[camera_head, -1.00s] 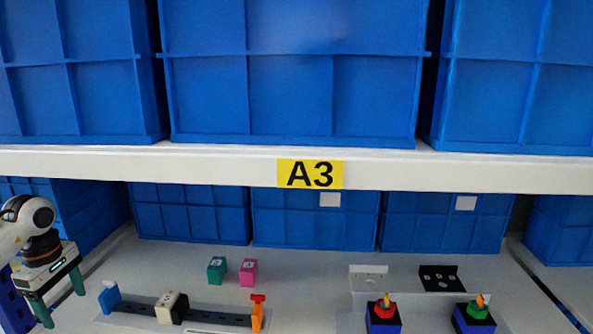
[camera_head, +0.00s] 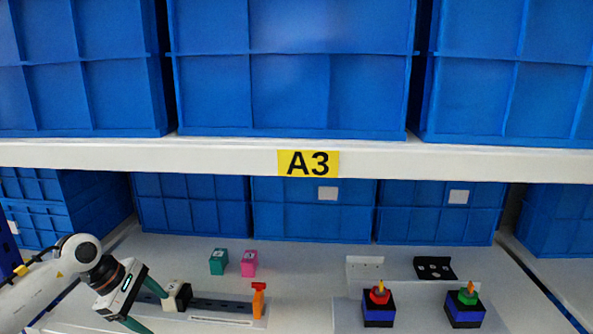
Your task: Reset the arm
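My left gripper (camera_head: 143,305) is at the lower left in the head view. Its two green fingers are spread apart, with nothing seen between them. It is in front of the left end of a dark rail with a white and black block (camera_head: 177,295) and an orange end piece (camera_head: 258,300). It hides the rail's left end. Two rotary switches stand at the right: one with a red knob (camera_head: 379,294) and one with a green knob (camera_head: 467,294), each on a blue and black box. Both have an orange-yellow pointer standing up. My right gripper is out of view.
A green block (camera_head: 218,261) and a pink block (camera_head: 249,263) stand behind the rail. A white bracket (camera_head: 364,270) and a black bracket (camera_head: 435,268) are behind the switches. Blue bins (camera_head: 315,208) line the back, under a white shelf beam (camera_head: 400,158). The middle of the table is clear.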

